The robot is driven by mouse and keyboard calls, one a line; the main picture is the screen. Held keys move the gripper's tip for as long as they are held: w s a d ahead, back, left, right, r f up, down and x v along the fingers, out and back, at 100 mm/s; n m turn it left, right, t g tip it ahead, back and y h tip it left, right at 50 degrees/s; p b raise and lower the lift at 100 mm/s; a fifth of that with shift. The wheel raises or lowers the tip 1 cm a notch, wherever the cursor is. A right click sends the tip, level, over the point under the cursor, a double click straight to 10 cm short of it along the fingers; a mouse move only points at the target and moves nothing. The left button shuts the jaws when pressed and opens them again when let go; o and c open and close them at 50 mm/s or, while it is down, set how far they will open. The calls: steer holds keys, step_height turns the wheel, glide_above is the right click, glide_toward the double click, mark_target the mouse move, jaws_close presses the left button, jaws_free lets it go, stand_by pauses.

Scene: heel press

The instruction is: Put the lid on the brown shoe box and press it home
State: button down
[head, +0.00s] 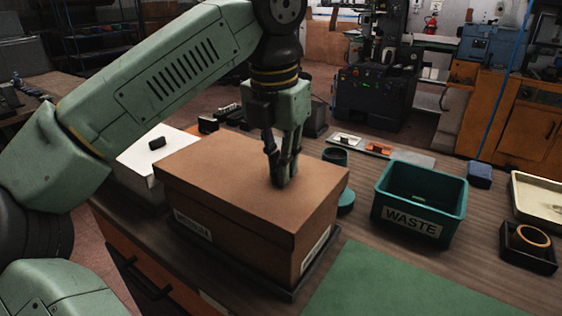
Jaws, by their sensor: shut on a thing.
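The brown shoe box (232,250) stands on a dark tray on the bench, with a label on its front and another on its right end. The brown lid (215,170) lies over the top of the box, its rim around the upper walls. I cannot tell whether it is fully down on every side. My gripper (284,181) points straight down at the right part of the lid's top and is shut on the lid. The part between its fingertips is hidden by the fingers.
The green mat (395,285) in front is clear.

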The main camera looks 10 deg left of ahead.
mark_target(281, 189)
steer(key=shift+f, duration=0.25)
steer(key=shift+f+b, duration=0.35)
steer(key=shift+f, duration=0.05)
stand_by(0.5)
steer(key=shift+f+b, duration=0.75)
steer(key=shift+f, duration=0.3)
steer(key=shift+f+b, duration=0.5)
steer(key=shift+f, duration=0.3)
stand_by(1.0)
steer(key=c, duration=1.6)
jaws_free()
steer(key=shift+o, duration=0.4)
steer(key=o, duration=0.5)
steer(key=shift+c, duration=0.2)
